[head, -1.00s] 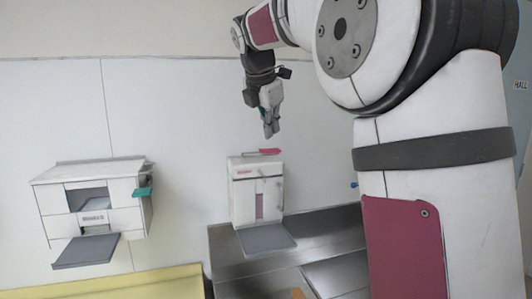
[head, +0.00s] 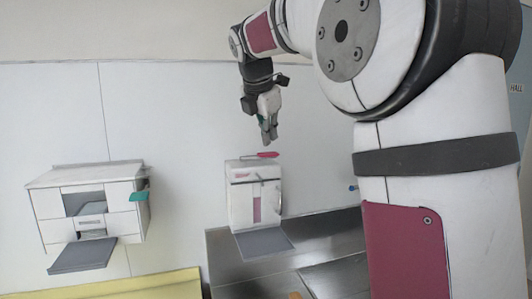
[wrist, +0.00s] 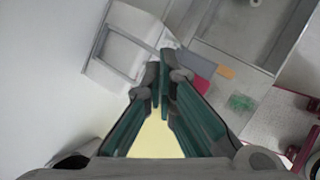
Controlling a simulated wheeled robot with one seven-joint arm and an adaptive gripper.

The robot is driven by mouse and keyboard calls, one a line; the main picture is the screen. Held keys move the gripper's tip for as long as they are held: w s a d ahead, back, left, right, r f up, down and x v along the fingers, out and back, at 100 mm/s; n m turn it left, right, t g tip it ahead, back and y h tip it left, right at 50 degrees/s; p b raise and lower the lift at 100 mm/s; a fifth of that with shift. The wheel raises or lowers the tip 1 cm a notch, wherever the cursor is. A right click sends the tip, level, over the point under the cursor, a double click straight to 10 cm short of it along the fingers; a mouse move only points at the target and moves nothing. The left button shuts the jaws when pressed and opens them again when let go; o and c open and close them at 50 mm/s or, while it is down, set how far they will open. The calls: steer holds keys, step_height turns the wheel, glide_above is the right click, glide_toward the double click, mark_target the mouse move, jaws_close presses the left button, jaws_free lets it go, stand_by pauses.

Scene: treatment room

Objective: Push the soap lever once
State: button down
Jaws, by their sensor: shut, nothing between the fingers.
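The soap dispenser (head: 240,205) is a white wall box with a red window and a grey tray under it, right of the middle of the wall in the head view. Its red lever (head: 264,155) sticks out at the top. My gripper (head: 270,142) points down just above the lever, with a small gap showing between them in the picture; the depth between them is hard to judge. In the wrist view my gripper (wrist: 160,70) has its fingers together and empty. A white box beyond the fingertips, likely the dispenser (wrist: 120,45), is partly covered by them.
A metal counter (head: 325,235) lies below the soap dispenser. A yellow surface (head: 150,288) is at the lower left. Open wall lies between the dispensers.

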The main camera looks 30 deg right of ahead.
steer(key=shift+f, duration=0.15)
stand_by(0.5)
steer(key=shift+s+f, duration=0.1)
steer(key=shift+f, duration=0.15)
steer(key=shift+s+a+f+p, duration=0.1)
steer(key=shift+s+f+p, duration=0.15)
steer(key=shift+f, duration=0.55)
steer(key=shift+s+f+p, duration=0.15)
steer(key=shift+f+p, duration=0.05)
steer(key=shift+f, duration=0.55)
stand_by(2.1)
steer(key=r+p, duration=0.1)
steer(key=r, duration=0.1)
steer(key=w+r+p, duration=0.1)
steer(key=r, duration=0.1)
stand_by(0.6)
steer(key=shift+w+d+r+p, duration=0.1)
steer(key=shift+w+r+p, duration=0.1)
steer(key=shift+r, duration=0.6)
steer(key=shift+w+d+r+p, duration=0.15)
steer(key=shift+w+r, duration=0.1)
steer(key=shift+r, duration=0.5)
steer(key=shift+w+a+r+p, duration=0.1)
steer(key=shift+w+r+p, duration=0.1)
steer(key=shift+r, duration=0.6)
